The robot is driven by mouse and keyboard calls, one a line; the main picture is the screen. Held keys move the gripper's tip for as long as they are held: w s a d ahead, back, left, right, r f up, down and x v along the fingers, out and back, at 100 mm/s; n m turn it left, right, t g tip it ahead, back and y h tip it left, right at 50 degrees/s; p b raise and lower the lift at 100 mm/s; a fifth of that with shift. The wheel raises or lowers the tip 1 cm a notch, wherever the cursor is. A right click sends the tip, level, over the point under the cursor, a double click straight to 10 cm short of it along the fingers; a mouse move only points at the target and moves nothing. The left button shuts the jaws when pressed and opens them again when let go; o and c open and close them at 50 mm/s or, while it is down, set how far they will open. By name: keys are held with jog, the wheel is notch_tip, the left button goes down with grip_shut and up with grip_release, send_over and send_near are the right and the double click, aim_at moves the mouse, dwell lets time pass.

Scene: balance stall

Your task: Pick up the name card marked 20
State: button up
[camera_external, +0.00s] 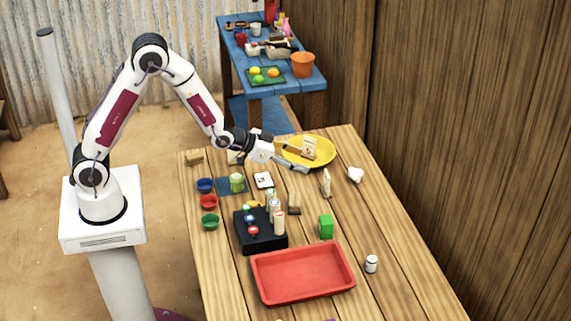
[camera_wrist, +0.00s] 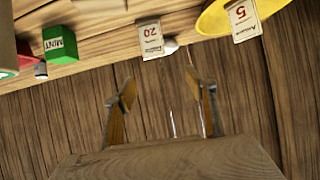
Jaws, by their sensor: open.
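The name card marked 20 (camera_wrist: 151,39) is a white card with red and dark print, near the top middle of the wrist view. In the outside view, the upright pale card (camera_external: 326,183) between the yellow plate and the green box appears to be it; its print is too small to read there. My gripper (camera_external: 300,159) is open and empty above the table, to the left of and higher than that card. In the wrist view, its two fingers (camera_wrist: 162,107) stand wide apart, below the card in the picture and not touching it.
Another card marked 5 (camera_wrist: 243,19) stands at the yellow plate (camera_external: 325,160). The green MINT box (camera_wrist: 60,44), a white lump (camera_external: 356,174), a red tray (camera_external: 302,297) and a black stand (camera_external: 261,243) are nearby. The wooden wall (camera_external: 470,130) rises beyond the table.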

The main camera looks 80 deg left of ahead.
jog(key=t, duration=0.1)
send_near(325, 183)
jog(key=w, duration=0.1)
jog(key=w+f, duration=0.1)
jog(key=shift+w+d+h, duration=0.1)
jog(key=shift+w+h, duration=0.2)
jog(key=shift+w, duration=0.1)
jog(key=shift+t, duration=0.3)
jog(key=shift+x, duration=1.3)
jog(key=shift+w+f, duration=0.1)
jog(key=shift+x, duration=2.45)
jog(key=shift+f, duration=0.1)
jog(key=c, duration=1.2)
